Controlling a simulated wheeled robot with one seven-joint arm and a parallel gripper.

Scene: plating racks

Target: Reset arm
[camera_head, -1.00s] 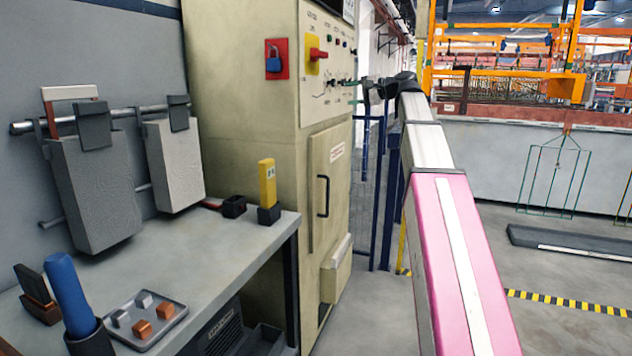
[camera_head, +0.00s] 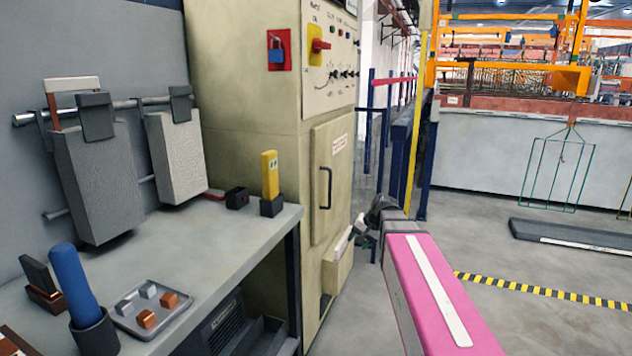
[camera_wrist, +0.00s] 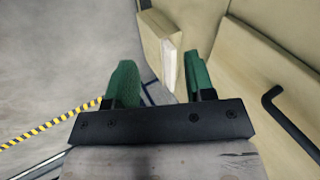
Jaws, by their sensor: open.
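My gripper (camera_wrist: 160,85) shows in the wrist view with its two green fingers apart and nothing between them. Behind the fingers are the beige cabinet's box (camera_wrist: 160,45) and the floor. In the head view my pink and grey arm reaches in from the lower right. Its far end is beside the lower part of the beige cabinet (camera_head: 245,110). The fingers are too small to make out clearly in the head view.
Two grey panels hang above. Blue posts (camera_head: 400,150) stand behind my arm. Floor at right is mostly clear.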

